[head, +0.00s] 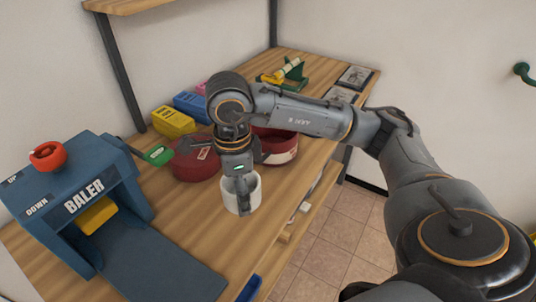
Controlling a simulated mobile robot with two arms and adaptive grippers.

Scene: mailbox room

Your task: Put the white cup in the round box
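The white cup (252,199) stands upright near the front edge of the wooden table. Just behind are two dark red round pieces. The left one (193,163) has a closed top and a small label. The right one (284,148) looks like an open round box, partly hidden by my gripper and arm. My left gripper is out of view.
A blue baler (75,205) with a red knob stands at the left. Yellow (172,123) and blue (192,107) boxes sit along the wall. A green and yellow device (287,73) and framed items (355,77) are at the far end. Bare wood surrounds the cup's left.

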